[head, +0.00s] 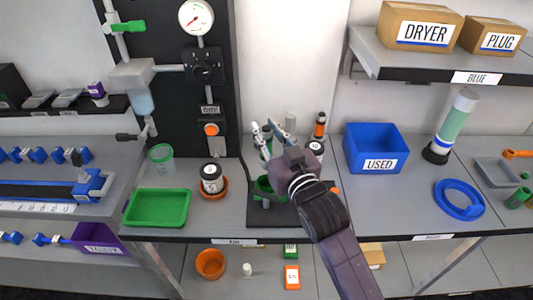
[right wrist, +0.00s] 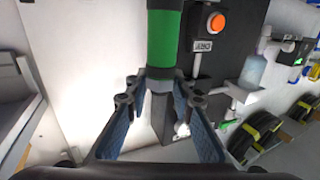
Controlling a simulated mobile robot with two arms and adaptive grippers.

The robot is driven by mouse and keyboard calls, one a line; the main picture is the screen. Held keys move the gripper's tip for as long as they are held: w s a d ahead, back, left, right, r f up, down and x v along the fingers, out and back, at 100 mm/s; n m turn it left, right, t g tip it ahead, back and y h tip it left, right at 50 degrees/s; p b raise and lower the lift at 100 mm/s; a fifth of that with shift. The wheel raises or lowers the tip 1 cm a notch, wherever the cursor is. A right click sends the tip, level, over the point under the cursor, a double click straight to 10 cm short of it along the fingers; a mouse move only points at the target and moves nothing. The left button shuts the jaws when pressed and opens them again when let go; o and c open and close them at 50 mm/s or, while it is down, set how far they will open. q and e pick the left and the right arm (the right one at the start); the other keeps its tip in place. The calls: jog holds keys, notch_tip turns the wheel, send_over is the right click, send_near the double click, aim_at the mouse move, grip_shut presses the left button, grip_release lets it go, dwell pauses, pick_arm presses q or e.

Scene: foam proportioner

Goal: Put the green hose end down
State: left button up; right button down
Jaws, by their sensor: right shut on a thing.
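My right gripper (head: 270,134) is over the dark tray (head: 290,218) at the middle of the bench, its fingers pointing away toward the wall. In the right wrist view the gripper (right wrist: 161,92) is shut on the hose end (right wrist: 163,48), a dark cylinder with a wide green band. The band shows beyond the fingertips and the dark part lies between the fingers. In the head view the gripper mostly hides it. Something green (head: 262,186) shows on the tray, partly covered by my wrist. My left gripper is not in view.
A black-and-white jar (head: 211,179) on an orange dish and a green tray (head: 157,208) stand left. The blue USED bin (head: 376,148) and blue ring (head: 459,199) are right, with clear bench between.

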aim_at(269, 144)
notch_tip(269, 144, down, 3)
jog(key=shift+f, duration=0.1)
notch_tip(269, 144, down, 4)
jog(key=shift+r, duration=0.25)
jog(key=shift+f, duration=0.6)
jog(key=c, duration=1.7)
grip_release()
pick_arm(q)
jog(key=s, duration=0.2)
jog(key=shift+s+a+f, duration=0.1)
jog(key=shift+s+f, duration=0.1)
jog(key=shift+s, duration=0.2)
